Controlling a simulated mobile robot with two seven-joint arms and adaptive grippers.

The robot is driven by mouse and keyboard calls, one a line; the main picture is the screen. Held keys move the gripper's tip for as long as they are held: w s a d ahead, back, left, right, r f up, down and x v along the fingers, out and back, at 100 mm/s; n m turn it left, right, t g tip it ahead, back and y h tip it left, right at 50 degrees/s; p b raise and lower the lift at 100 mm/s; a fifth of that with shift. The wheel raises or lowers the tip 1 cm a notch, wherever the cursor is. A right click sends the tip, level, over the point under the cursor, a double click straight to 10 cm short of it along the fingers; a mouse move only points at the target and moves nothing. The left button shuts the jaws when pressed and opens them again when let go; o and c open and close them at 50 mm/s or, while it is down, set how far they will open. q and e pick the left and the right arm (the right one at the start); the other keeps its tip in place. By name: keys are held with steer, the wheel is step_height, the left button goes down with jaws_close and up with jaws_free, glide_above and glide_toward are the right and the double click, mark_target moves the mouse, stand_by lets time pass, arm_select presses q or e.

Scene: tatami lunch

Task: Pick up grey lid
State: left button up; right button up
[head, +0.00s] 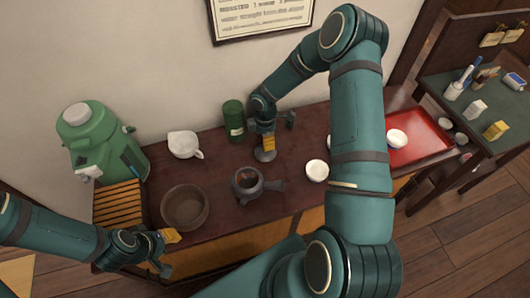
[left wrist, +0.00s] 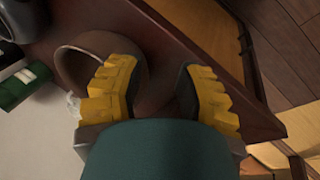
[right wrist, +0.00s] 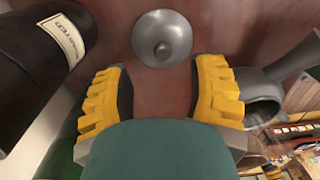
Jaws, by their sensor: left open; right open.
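The grey lid (right wrist: 162,38) is a round disc with a small knob, lying on the dark red-brown table. In the right wrist view it sits just beyond the fingertips, roughly between them. In the head view the lid (head: 264,154) shows just below my right gripper (head: 278,138), partly hidden by it. My right gripper (right wrist: 160,90) is open with nothing between its yellow fingers. My left gripper (head: 165,252) is open and empty near the table's front left, by the brown bowl. It also shows open in the left wrist view (left wrist: 158,90).
A dark teapot (head: 248,184) without a lid stands just in front of the grey lid. A green canister (head: 233,119) is close behind on the left. A brown bowl (head: 185,207), a white pitcher (head: 184,144) and a white cup (head: 317,170) stand around. A red tray (head: 418,142) is at the right.

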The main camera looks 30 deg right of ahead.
steer(key=shift+s+f+b, duration=0.1)
steer(key=shift+f+b, duration=0.2)
steer(key=shift+f, duration=2.4)
steer(key=shift+c, duration=0.4)
jaws_close()
steer(key=shift+r, duration=0.1)
